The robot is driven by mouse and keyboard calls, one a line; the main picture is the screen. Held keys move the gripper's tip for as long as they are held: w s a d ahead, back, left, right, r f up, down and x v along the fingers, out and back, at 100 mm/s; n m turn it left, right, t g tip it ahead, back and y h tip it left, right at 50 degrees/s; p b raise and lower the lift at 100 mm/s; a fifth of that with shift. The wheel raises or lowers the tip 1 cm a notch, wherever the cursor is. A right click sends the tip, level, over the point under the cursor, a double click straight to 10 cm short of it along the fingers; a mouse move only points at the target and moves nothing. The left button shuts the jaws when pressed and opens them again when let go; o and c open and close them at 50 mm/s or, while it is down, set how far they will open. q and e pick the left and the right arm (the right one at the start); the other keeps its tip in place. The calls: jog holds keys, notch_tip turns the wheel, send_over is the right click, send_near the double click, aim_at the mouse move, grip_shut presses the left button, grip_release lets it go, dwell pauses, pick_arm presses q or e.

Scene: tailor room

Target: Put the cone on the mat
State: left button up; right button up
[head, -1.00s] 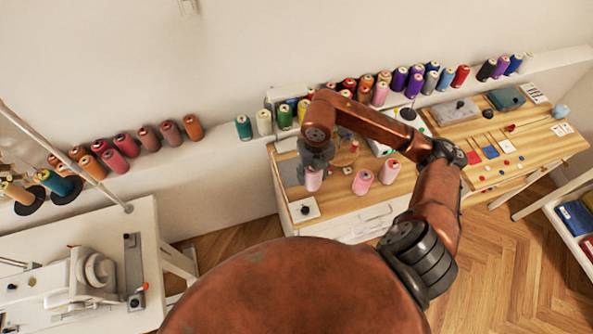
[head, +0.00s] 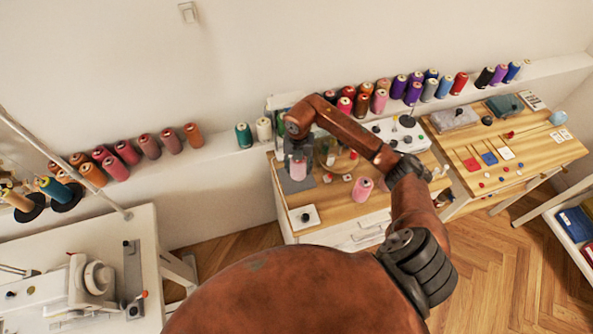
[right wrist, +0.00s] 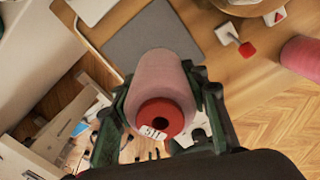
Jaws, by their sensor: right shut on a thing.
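My right gripper (head: 298,158) is shut on a pink cone (head: 298,171) of thread. The right wrist view also shows the cone (right wrist: 158,95) between the two fingers, with its red core end facing the camera. The dark grey mat (head: 296,187) lies flat at the left end of the wooden table. In the head view the held cone overlaps the mat. In the wrist view the mat (right wrist: 145,40) shows beyond the cone's far end; whether they touch I cannot tell. My left gripper is not in view.
Another pink cone (head: 362,190) stands on the table (head: 335,210), right of the mat. A white square with a black knob (head: 304,217) lies near the front left edge. Small red and white pieces lie right of the mat. Many thread cones line the wall ledge.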

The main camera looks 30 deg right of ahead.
aim_at(297, 171)
jog(key=shift+w+f, duration=0.65)
jog(key=shift+f, duration=0.1)
jog(key=shift+w+f, duration=0.1)
jog(key=shift+f, duration=1.5)
jog(key=shift+f, duration=0.1)
jog(key=o, duration=1.3)
jog(key=shift+c, duration=0.2)
jog(key=shift+r, duration=3.9)
